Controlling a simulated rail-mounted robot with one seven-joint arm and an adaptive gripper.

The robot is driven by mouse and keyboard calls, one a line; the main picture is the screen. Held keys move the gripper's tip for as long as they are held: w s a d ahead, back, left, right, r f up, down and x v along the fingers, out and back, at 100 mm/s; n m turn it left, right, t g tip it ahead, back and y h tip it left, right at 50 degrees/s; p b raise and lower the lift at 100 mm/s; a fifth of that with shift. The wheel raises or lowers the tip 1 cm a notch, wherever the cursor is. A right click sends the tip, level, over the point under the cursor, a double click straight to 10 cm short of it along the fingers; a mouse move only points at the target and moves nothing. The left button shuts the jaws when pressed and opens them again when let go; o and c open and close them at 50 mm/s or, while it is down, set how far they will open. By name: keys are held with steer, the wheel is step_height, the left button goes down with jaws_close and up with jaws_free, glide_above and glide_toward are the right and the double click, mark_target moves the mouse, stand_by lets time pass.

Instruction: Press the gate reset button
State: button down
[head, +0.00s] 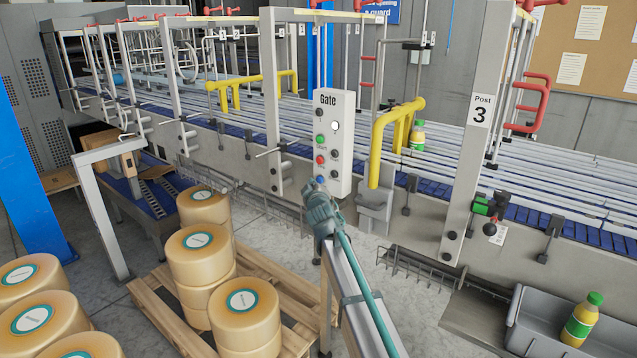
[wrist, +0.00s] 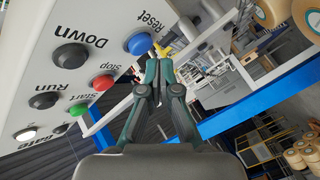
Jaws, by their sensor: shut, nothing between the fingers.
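My gripper (head: 317,193) is just below and in front of the button in the head view. In the wrist view the closed fingertips (wrist: 155,58) are right beside the button's edge, with nothing between them. I cannot tell whether they touch it.
The red Stop (wrist: 103,83), green Start (wrist: 76,108) and black Run (wrist: 43,100) and Down (wrist: 71,56) buttons are close by. A yellow guard rail (head: 392,135) stands right of the box. A pallet (head: 165,300) with tan rolls is at lower left.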

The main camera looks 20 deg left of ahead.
steer(key=s+b, duration=0.1)
steer(key=s+a+b, duration=0.1)
steer(key=s+b, duration=0.2)
steer(key=shift+s+a+b, duration=0.25)
steer(key=shift+s+b, duration=0.05)
steer(key=shift+s, duration=0.05)
stand_by(0.7)
